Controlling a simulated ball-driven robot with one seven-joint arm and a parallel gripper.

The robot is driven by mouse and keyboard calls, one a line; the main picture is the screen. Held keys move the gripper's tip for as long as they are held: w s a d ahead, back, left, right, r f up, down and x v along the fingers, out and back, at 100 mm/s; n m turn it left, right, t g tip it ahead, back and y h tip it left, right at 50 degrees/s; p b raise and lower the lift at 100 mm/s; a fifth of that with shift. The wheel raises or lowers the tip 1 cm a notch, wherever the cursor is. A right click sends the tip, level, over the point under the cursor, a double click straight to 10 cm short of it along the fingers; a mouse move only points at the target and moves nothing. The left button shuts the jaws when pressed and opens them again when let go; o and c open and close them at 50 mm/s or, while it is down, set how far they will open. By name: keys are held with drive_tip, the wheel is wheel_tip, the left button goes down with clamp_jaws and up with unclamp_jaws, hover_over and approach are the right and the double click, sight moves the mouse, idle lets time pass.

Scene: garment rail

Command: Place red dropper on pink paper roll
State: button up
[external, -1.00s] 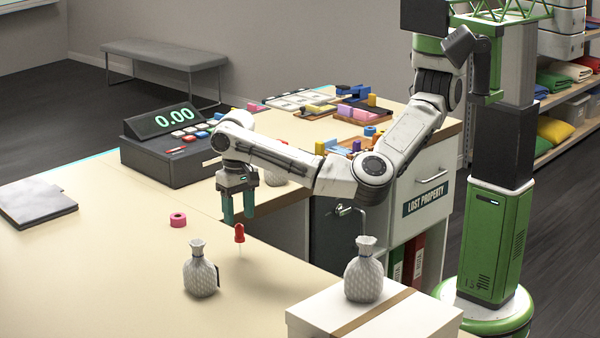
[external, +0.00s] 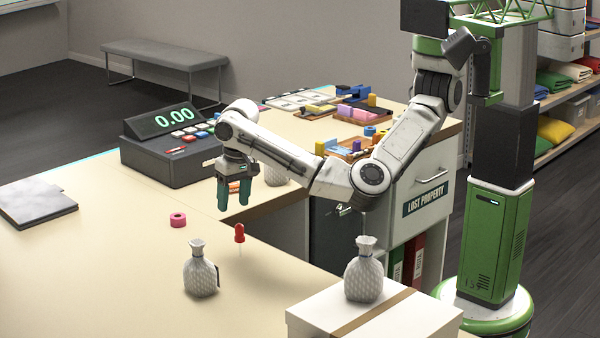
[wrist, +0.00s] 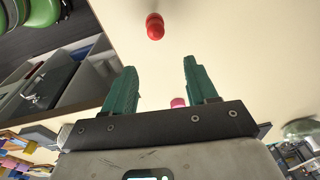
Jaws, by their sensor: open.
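The red dropper (external: 239,235) stands upright on the cream counter, red bulb up and thin clear tip down. It also shows in the wrist view (wrist: 155,27), ahead of the fingertips. The pink paper roll (external: 178,220) lies on the counter to the left of the dropper, apart from it. In the wrist view the roll (wrist: 178,102) is partly hidden behind my gripper. My gripper (external: 234,202) has green fingers, is open and empty, and hangs above the counter behind the dropper, not touching it.
A cash register (external: 172,140) sits behind the roll. The counter's left part is mostly clear.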

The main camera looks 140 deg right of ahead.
drive_tip(key=s+d+f+n+h, duration=0.1)
drive_tip(key=s+d+f+h, duration=0.15)
drive_tip(key=d, duration=0.35)
drive_tip(key=n+t, duration=1.2)
drive_tip(key=n, duration=0.2)
approach(237, 236)
drive_tip(key=shift+w+f+h+b, duration=0.15)
drive_tip(key=shift+f+h+b, duration=0.1)
drive_tip(key=shift+b, duration=0.05)
drive_tip(key=x, duration=0.4)
drive_tip(key=shift+w+d, duration=0.1)
drive_tip(key=shift+w, duration=0.25)
drive_tip(key=shift+f+p+x, duration=0.2)
drive_tip(key=shift+p+x, duration=0.55)
drive_tip(key=shift+x, duration=2.2)
drive_tip(key=shift+s+d, duration=0.15)
drive_tip(key=shift+s, duration=0.05)
